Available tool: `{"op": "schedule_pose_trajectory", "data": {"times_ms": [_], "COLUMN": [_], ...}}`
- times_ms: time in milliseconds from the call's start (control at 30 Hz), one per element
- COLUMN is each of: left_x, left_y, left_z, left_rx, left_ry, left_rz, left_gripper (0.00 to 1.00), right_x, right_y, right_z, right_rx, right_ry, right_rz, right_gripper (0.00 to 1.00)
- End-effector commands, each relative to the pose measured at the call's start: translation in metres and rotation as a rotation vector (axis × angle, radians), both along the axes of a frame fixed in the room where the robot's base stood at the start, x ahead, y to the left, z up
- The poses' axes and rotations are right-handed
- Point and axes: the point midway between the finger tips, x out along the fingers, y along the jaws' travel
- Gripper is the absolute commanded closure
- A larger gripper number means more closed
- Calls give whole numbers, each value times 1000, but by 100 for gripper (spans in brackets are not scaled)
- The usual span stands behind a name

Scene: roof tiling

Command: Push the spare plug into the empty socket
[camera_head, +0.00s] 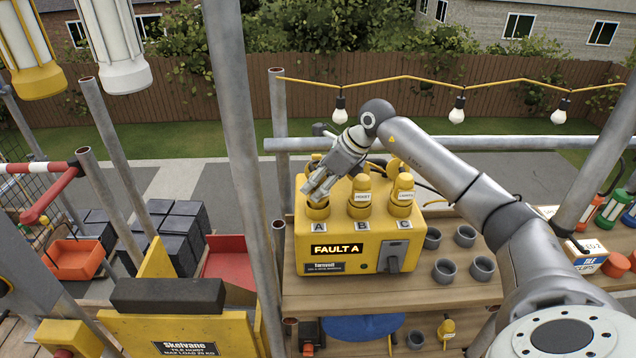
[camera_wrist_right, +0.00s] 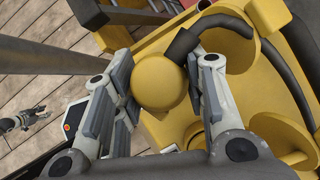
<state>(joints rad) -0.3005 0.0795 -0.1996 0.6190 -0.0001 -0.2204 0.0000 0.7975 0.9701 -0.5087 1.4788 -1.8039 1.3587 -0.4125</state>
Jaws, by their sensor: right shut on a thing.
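A yellow power box (camera_head: 345,238) stands on the plank bench with three sockets marked A, B and C; its display reads "FAULT A". My right gripper (camera_head: 322,188) is at socket A (camera_head: 317,211), shut on a yellow plug (camera_wrist_right: 163,82) with a rounded head. The fingers hide most of this plug in the head view, and I cannot tell how deep it sits. Labelled yellow plugs stand in socket B (camera_head: 360,193) and socket C (camera_head: 402,190). Another yellow plug-like piece (camera_head: 446,329) is below the bench; I cannot tell which plug is the spare.
A black cable (camera_wrist_right: 184,46) curves close to the fingers. Several grey cups (camera_head: 444,270) stand on the bench right of the box. A scaffold pole (camera_head: 243,160) rises just left of the box. A string of bulbs (camera_head: 457,112) hangs behind my right arm.

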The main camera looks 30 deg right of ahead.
Motion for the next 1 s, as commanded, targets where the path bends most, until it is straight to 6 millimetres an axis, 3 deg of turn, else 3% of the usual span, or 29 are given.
{"op": "schedule_pose_trajectory", "data": {"times_ms": [1000], "left_x": [0], "left_y": [0], "left_z": [-7], "left_rx": [1], "left_ry": [-1], "left_rz": [-1], "left_gripper": [60], "right_x": [1], "right_y": [0], "right_z": [-7], "right_rx": [0], "right_ry": [-1], "right_rz": [1], "right_gripper": [90]}}
